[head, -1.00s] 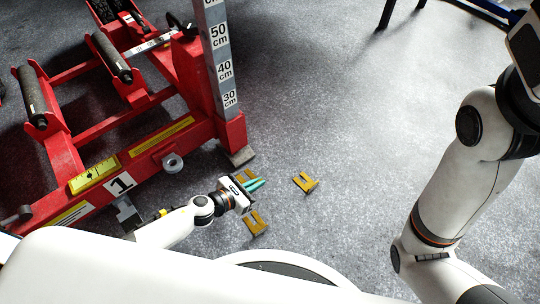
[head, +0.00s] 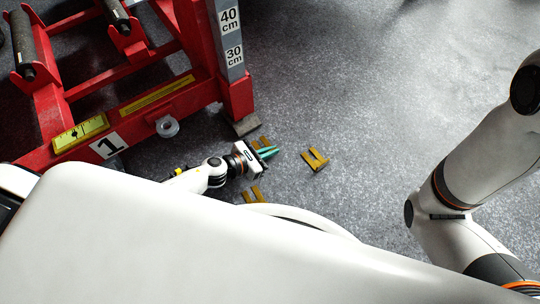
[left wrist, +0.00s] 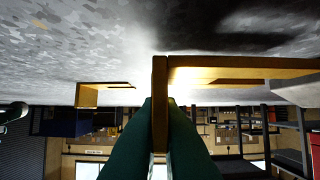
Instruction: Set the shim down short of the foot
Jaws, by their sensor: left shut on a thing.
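My left gripper (head: 268,152) is shut on a yellow-brown forked shim (head: 262,142), by its upright tab. In the left wrist view the teal fingers (left wrist: 160,135) close on that tab, and the shim's flat part (left wrist: 240,66) runs to the right. The shim is low at the floor, just off the grey foot (head: 246,124) of the red frame's post and apart from it. I cannot tell whether it touches the floor. The fingers partly hide it in the head view. My right gripper is out of view; only its arm shows.
One loose shim (head: 316,159) lies on the floor to the right of the gripper. Another shim (head: 255,195) lies below it, partly hidden by my body. The red frame (head: 150,100) with its marked post (head: 231,45) stands at the left. The floor at the upper right is clear.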

